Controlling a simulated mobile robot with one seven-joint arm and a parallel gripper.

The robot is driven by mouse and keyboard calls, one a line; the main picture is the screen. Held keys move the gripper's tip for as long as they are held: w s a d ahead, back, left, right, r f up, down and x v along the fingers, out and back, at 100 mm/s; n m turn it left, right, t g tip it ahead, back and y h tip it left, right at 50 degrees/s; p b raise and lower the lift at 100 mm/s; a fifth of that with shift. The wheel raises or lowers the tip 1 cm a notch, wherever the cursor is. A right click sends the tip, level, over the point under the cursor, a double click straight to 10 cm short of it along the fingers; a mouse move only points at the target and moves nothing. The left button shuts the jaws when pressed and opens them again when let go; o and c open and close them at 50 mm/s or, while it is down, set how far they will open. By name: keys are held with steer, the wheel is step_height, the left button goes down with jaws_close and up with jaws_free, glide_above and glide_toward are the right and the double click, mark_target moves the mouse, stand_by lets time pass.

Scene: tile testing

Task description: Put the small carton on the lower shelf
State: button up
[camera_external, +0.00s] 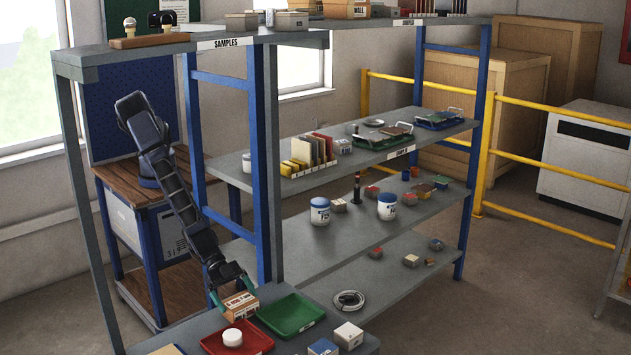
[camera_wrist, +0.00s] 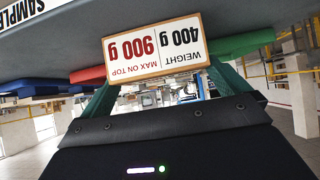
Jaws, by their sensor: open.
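A small tan carton (camera_external: 240,306) with a printed label is at the front unit's low grey shelf (camera_external: 285,345), by the red and green trays. In the wrist view the carton (camera_wrist: 153,47) shows a white label reading "WEIGHT 400 g, MAX ON TOP 900 g", upside down. My gripper (camera_external: 232,291) reaches down to it with teal fingers on either side. In the wrist view my gripper (camera_wrist: 165,88) has a finger near each end of the carton. The jaws are open; whether the fingers touch it, I cannot tell. The carton's underside is hidden.
A red tray (camera_external: 255,341) holding a white round piece (camera_external: 232,337) and a green tray (camera_external: 291,314) flank the carton. Small boxes (camera_external: 348,335) stand to the right. The upper shelf (camera_external: 190,46) and blue post (camera_external: 262,165) are close to my arm. Longer shelves (camera_external: 340,235) stand behind.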

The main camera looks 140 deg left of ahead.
steer(key=shift+x, duration=1.2)
steer(key=shift+c, duration=0.2)
steer(key=c, duration=1.1)
steer(key=shift+o, duration=0.2)
steer(key=shift+r, duration=0.15)
